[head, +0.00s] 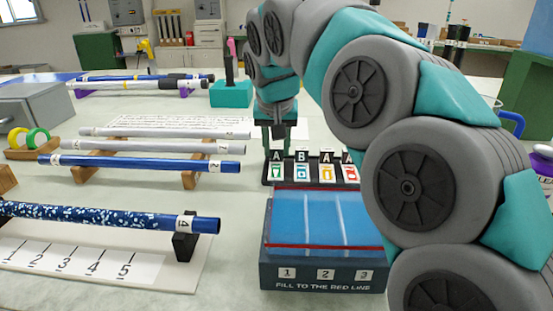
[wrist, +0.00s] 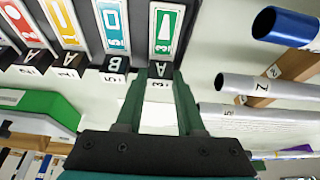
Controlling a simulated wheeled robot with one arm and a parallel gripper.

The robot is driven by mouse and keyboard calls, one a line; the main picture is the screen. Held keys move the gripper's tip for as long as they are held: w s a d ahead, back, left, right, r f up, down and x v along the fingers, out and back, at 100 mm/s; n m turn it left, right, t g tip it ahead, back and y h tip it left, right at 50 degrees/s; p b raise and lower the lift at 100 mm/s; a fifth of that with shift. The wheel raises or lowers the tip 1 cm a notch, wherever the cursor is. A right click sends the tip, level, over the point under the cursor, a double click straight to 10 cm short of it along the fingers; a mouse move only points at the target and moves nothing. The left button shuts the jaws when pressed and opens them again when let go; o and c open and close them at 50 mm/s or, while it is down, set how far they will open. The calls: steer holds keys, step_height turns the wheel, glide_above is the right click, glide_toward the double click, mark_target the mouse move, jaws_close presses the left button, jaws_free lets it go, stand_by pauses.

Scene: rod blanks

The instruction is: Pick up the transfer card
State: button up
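No card is legibly marked as the transfer card. My gripper (head: 278,140) is above and behind the rack's left end. In the wrist view, my gripper (wrist: 158,80) has its fingers apart, lined up with the green card (wrist: 165,32) and its "A" label block. I cannot tell whether they touch it. Nothing shows held.
A blue-topped box (head: 320,225) marked "FILL TO THE RED LINE" stands in front of the rack. Blue and silver rods (head: 140,163) lie on wooden supports to the left. A teal block (head: 231,94) stands behind. My arm hides the right side.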

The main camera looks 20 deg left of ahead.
mark_target(277, 148)
jaws_close()
steer(key=shift+r, duration=0.1)
step_height(277, 148, up, 10)
stand_by(1.1)
stand_by(0.3)
